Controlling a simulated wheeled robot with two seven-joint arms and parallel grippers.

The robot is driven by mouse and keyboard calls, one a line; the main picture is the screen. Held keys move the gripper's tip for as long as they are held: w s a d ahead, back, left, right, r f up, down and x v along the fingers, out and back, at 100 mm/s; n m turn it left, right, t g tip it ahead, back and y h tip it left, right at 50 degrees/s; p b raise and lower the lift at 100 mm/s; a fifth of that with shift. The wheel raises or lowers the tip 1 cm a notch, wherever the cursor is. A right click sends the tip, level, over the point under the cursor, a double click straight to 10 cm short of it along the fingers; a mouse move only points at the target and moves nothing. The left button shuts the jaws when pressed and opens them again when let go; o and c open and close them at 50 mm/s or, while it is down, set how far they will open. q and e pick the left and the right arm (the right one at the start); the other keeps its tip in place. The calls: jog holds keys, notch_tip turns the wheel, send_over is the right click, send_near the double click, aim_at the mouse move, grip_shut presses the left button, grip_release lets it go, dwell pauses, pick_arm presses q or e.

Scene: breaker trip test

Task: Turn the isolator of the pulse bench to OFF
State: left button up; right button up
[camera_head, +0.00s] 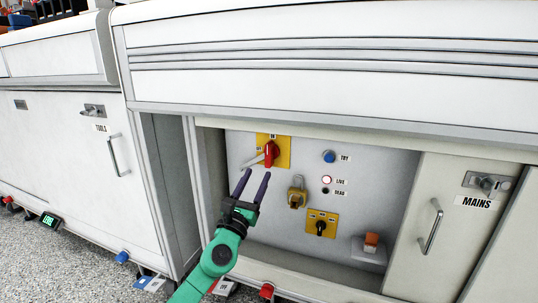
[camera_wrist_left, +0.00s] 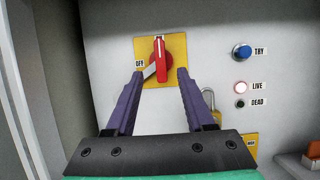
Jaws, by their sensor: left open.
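The isolator is a red rotary handle (camera_head: 270,152) on a yellow plate (camera_head: 285,152), high on the left of the recessed panel. In the left wrist view the red handle (camera_wrist_left: 160,52) stands upright, and an OFF label is left of it. A pale metal piece slants down-left from the handle; I cannot tell what it is. My left gripper (camera_head: 255,175) is open and empty, its dark purple fingers pointing at the panel just below the handle. In the left wrist view the fingertips (camera_wrist_left: 160,76) flank the handle's lower part, seemingly short of touching. My right gripper is not in view.
The panel also has a blue TRY button (camera_head: 329,156), LIVE lamp (camera_head: 327,180), DEAD lamp (camera_head: 326,191), brass padlock (camera_head: 297,197) and black knob (camera_head: 320,228). The LIVE lamp glows. The cabinet's left wall and overhanging worktop (camera_head: 330,85) bound the recess; a MAINS door (camera_head: 450,240) is right.

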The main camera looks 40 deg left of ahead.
aim_at(267, 155)
pick_arm(q)
jog(key=x, duration=1)
jog(key=shift+w+a, duration=0.15)
jog(key=shift+w, duration=0.15)
grip_shut()
